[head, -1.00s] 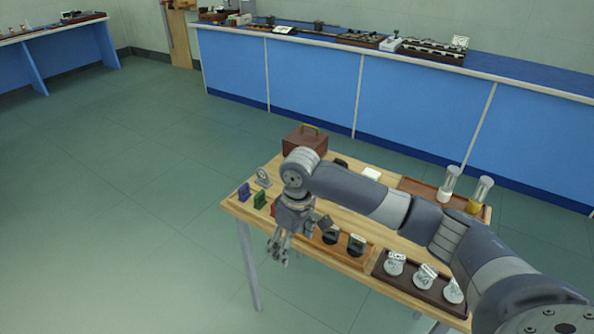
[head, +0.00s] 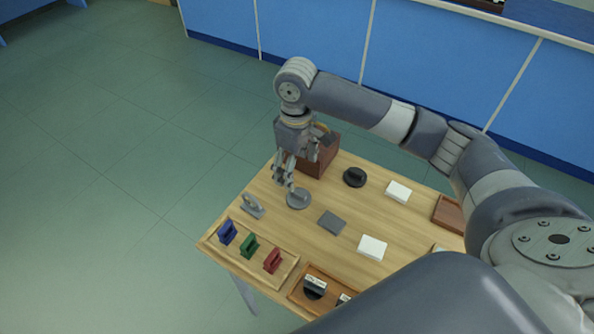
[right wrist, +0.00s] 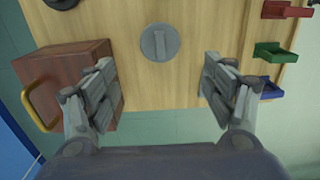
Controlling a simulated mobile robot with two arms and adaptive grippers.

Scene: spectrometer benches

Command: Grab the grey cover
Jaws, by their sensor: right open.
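The grey cover (head: 299,198) is a round grey disc with a raised grip bar across its top. It lies flat on the wooden table (head: 262,197), and it also shows in the right wrist view (right wrist: 160,42), above the middle. My right gripper (head: 287,180) hangs with its fingers pointing down, seen in the head view just above and left of the cover. In the right wrist view my right gripper (right wrist: 160,88) is wide open and empty, with the cover centred between its fingers but farther out. My left gripper is not in view.
A brown box (head: 322,158) with a handle stands close behind the gripper. A black round cover (head: 355,177), a dark grey square (head: 332,222) and white blocks (head: 398,191) lie to the right. Blue, green and red clips (head: 249,245) sit in a front tray. A grey stand (head: 252,206) is left.

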